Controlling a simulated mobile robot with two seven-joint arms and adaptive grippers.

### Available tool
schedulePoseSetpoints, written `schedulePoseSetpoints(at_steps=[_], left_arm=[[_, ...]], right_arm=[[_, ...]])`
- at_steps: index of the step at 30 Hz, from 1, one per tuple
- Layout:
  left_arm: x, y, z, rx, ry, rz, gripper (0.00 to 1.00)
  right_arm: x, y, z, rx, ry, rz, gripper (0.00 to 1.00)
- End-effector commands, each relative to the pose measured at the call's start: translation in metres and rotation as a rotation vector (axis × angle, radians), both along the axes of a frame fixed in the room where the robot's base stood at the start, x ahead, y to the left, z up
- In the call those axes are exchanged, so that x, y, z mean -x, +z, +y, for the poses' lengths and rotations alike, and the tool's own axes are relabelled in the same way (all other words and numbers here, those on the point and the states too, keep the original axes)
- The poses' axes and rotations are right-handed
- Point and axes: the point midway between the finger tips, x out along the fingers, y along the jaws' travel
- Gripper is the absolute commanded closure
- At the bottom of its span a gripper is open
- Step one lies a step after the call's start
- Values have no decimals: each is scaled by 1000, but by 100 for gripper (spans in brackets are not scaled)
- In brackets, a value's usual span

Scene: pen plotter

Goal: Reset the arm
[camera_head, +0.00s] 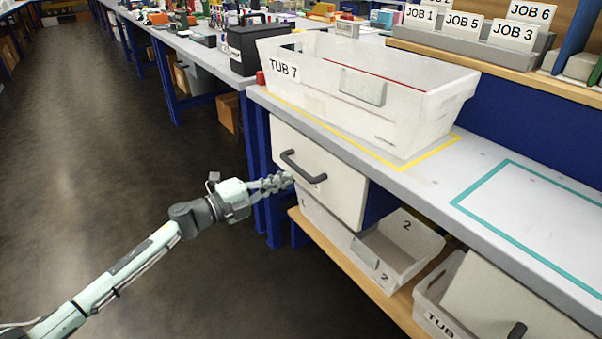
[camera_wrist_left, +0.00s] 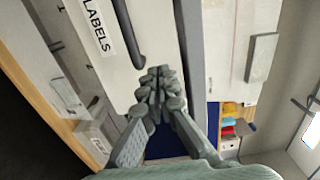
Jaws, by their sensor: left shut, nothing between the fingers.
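My left arm comes in from the lower left in the head view. Its gripper (camera_head: 284,180) is shut and empty, with the fingertips close to the handle side of a white drawer (camera_head: 336,190) under the bench. The dark drawer handle (camera_head: 303,168) is beside and just above the fingertips. In the left wrist view the shut fingers (camera_wrist_left: 160,76) point at the drawer front with its LABELS tag (camera_wrist_left: 97,27), and nothing is between them. I cannot tell whether the fingertips touch the drawer. My right gripper is out of view.
A white bin marked TUB 7 (camera_head: 350,110) stands on the bench above the drawer, inside a yellow outline. A teal outline (camera_head: 507,167) on the right is empty. White bins (camera_head: 417,252) sit on the lower wooden shelf (camera_head: 352,265). The floor (camera_head: 110,170) at left is clear.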

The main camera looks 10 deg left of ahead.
Motion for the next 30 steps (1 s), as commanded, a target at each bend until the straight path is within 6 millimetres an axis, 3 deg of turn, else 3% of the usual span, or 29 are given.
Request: schedulePoseSetpoints(at_steps=[7, 13, 17, 20, 23, 27, 30], left_arm=[[25, -1, 21, -1, 0, 0, 100], [28, -1, 24, 16, 18, 7, 100], [27, -11, 31, 136, 163, 74, 100], [34, -37, 51, 301, 386, 203, 100], [62, -85, 78, 478, 655, 400, 100], [134, -161, 102, 648, 993, 710, 100], [195, -205, 103, 717, 1184, 920, 100]], right_arm=[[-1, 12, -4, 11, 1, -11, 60], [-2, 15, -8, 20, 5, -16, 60], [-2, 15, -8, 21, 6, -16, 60], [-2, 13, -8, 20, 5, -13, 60], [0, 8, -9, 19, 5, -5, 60], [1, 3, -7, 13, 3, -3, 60], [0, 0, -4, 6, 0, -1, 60]])
